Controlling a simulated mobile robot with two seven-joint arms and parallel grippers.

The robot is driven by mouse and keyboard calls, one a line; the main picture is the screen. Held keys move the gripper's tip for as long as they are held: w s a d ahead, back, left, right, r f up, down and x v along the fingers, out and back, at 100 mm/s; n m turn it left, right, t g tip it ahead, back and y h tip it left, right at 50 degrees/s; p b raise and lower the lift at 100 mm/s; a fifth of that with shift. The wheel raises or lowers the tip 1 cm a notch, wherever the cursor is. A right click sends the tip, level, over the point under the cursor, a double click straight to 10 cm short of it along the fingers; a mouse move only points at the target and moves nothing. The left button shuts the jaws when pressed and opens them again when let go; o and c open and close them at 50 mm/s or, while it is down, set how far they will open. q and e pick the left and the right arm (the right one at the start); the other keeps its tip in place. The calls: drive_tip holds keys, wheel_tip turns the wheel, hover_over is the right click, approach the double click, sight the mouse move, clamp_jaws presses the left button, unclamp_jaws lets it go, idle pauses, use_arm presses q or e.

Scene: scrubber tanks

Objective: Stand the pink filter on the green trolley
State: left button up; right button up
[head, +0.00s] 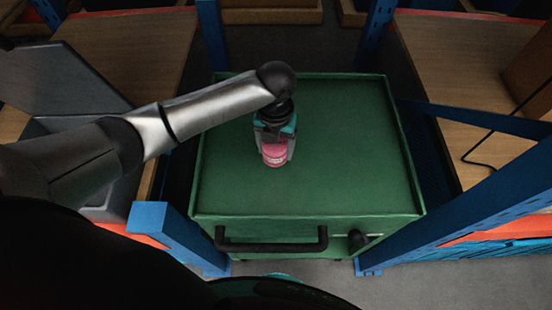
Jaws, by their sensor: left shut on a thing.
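The green trolley (345,165) stands in the middle of the head view, with a flat top and a black handle on its front. My left gripper (274,148) points down over the trolley top, left of its middle. It is shut on the pink filter (274,156), a small round pink thing that looks upright. The gripper hides part of the filter. I cannot tell whether its base touches the trolley top. My right gripper is not in view.
Blue rack posts (460,220) stand close on both sides of the trolley. Wooden shelves (460,60) lie to the left and right. A grey bin (80,125) is at the left. The rest of the trolley top is clear.

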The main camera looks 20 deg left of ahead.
sight(275, 160)
use_arm(q)
drive_tip(key=shift+f+b, duration=0.4)
drive_tip(key=shift+f, duration=2.25)
drive_tip(key=shift+f, duration=0.15)
drive_tip(key=o, duration=1.3)
wheel_tip(275, 160, up, 12)
drive_tip(key=shift+r+p, duration=0.2)
drive_tip(key=shift+p, duration=0.8)
